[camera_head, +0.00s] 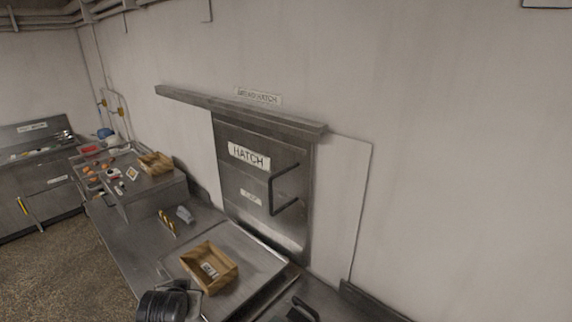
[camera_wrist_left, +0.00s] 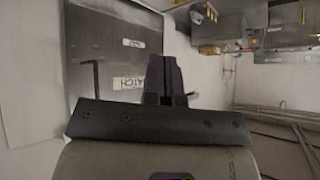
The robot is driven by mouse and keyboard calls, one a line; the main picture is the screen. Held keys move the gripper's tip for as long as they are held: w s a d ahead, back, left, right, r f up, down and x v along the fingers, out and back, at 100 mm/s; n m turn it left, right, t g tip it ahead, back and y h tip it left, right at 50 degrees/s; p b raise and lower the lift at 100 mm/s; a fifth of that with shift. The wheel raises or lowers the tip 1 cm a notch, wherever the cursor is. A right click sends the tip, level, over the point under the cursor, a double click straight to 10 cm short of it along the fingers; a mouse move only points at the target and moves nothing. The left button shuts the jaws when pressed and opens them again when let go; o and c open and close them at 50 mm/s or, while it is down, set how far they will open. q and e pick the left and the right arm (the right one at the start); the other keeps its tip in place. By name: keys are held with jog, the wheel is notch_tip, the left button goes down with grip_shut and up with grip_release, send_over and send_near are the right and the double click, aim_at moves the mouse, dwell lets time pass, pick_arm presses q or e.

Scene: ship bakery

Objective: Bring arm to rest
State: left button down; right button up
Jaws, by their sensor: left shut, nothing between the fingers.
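My left gripper (camera_wrist_left: 165,62) shows in the left wrist view, its dark fingers together and empty. Beyond it in that view are the hatch door (camera_wrist_left: 88,58) and its handle. The view is rolled, so the room appears turned over. In the head view the grey metal hatch door (camera_head: 235,183), labelled HATCH, stands in the wall with a dark bar handle (camera_head: 271,190). A dark rounded part, probably of my arm, shows at the bottom left of that view; no fingers can be made out there. My right gripper is not in view.
A wooden crate (camera_head: 190,258) with a white label sits on the metal counter (camera_head: 133,238) before the hatch. A grey object (camera_head: 185,214) and a yellow-black striped piece (camera_head: 167,223) stand behind it. Farther left, a raised worktop (camera_head: 150,190) carries another crate (camera_head: 156,162) and several small items.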

pick_arm(q)
jog(key=s+d+f+h, duration=0.1)
jog(key=s+d+f, duration=0.1)
jog(key=s, duration=1.5)
jog(key=s+f+g, duration=0.2)
jog(key=s+f, duration=0.5)
jog(key=s, duration=0.5)
jog(key=s+f+m+g, duration=0.1)
jog(key=s+f+g, duration=0.2)
jog(key=s+f, duration=0.5)
jog(key=s, duration=0.3)
jog(key=shift+s+d+f, duration=0.2)
jog(key=shift+s+f, duration=0.1)
jog(key=shift+s, duration=0.1)
jog(key=c, duration=1.8)
grip_release()
